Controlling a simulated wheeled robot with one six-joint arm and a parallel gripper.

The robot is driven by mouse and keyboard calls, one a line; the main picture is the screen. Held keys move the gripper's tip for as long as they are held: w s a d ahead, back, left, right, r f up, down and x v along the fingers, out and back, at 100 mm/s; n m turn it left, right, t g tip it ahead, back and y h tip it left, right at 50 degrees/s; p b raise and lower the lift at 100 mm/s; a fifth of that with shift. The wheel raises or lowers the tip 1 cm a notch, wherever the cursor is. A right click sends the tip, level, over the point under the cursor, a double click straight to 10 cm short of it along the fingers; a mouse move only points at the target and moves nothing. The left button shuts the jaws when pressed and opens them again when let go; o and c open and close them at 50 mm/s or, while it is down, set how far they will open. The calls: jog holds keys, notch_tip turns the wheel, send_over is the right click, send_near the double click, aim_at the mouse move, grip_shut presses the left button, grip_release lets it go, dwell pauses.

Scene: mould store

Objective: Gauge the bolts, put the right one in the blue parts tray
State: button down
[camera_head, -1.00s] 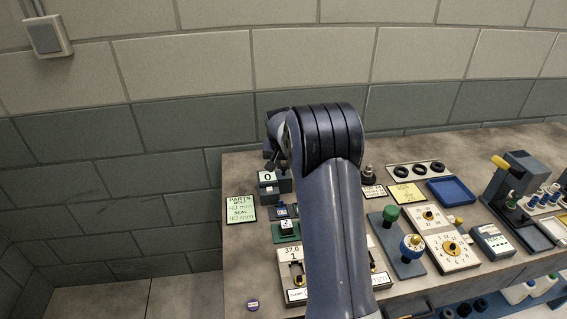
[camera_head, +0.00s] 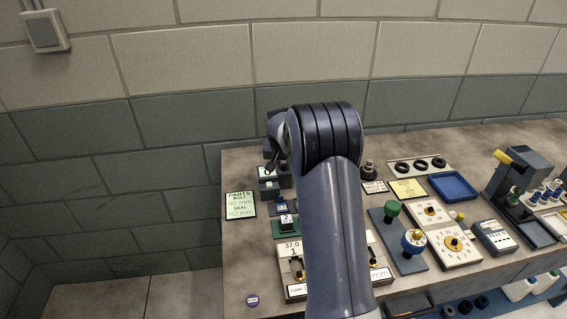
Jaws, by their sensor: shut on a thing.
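The blue parts tray (camera_head: 453,187) lies flat on the bench at the right and looks empty. My gripper (camera_head: 271,163) shows small and dark at the left of my arm's bend, close above a grey block with a white display (camera_head: 267,171). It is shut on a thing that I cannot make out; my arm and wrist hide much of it. A white gauge panel reading 37.0 (camera_head: 289,246) sits at the front, partly behind my forearm. A sign (camera_head: 240,205) reads PARTS, BOLT 40 mm, SEAL 40 mm. I cannot clearly pick out any loose bolt.
Black rings (camera_head: 420,164) lie on a plate behind the tray. A green-knobbed stand (camera_head: 391,210), a blue-and-white knob (camera_head: 414,240) and a dial panel (camera_head: 454,245) stand right of my arm. A dark press (camera_head: 517,175) stands further right. The bench's left front is mostly clear.

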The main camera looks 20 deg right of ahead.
jog(key=c, duration=0.9)
grip_release()
jog(key=shift+o, duration=0.2)
notch_tip(320, 180, up, 8)
jog(key=p, duration=0.5)
jog(key=shift+f, duration=0.2)
jog(key=shift+f, duration=0.15)
dwell(0.5)
notch_tip(320, 180, down, 7)
jog(key=b, duration=0.4)
jog(key=shift+b, duration=0.4)
